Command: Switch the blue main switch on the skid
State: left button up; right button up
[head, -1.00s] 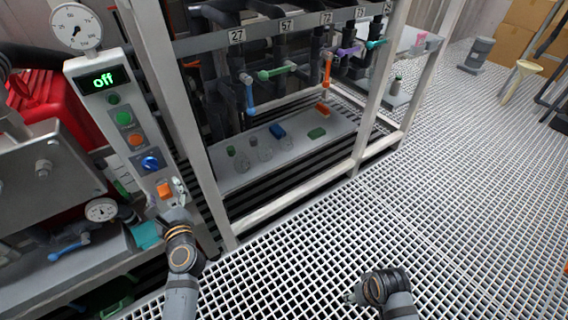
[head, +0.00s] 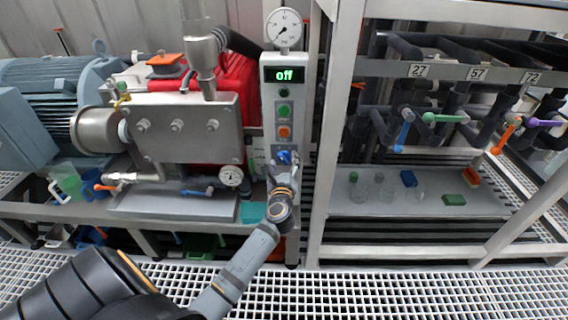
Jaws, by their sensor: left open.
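The blue main switch (head: 284,157) is a knob on the tall grey control panel (head: 299,105) on the skid. The panel's display (head: 284,74) reads "off" in green. Below the display are a green button (head: 284,109) and an orange button (head: 284,132). My left gripper (head: 284,172) is open at the switch, just below and in front of it, and partly covers it. I cannot tell whether the fingers touch the knob. The lower part of the panel is hidden behind my gripper. My right gripper is not in view.
A pressure gauge (head: 284,28) tops the panel. To the left are a steel block (head: 180,150), a small gauge (head: 231,177) and a blue motor (head: 65,95). To the right a rack frame (head: 328,130) holds numbered valves above a shelf (head: 400,203). Grating floor lies in front.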

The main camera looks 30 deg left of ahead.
pick_arm(q)
jog(key=shift+c, duration=0.3)
jog(key=c, duration=1.1)
jog(key=shift+r+m+p, duration=0.1)
jog(key=shift+m+p, duration=0.3)
jog(key=shift+p, duration=0.1)
jog(key=m+p, duration=0.3)
jog(key=shift+r+m, duration=0.1)
jog(key=shift+m, duration=0.3)
jog(key=m+p, duration=0.3)
jog(key=m, duration=0.2)
jog(key=shift+p, duration=0.4)
jog(key=shift+f+m+p, duration=0.2)
jog(key=shift+m+p, duration=0.45)
jog(key=shift+m, duration=0.55)
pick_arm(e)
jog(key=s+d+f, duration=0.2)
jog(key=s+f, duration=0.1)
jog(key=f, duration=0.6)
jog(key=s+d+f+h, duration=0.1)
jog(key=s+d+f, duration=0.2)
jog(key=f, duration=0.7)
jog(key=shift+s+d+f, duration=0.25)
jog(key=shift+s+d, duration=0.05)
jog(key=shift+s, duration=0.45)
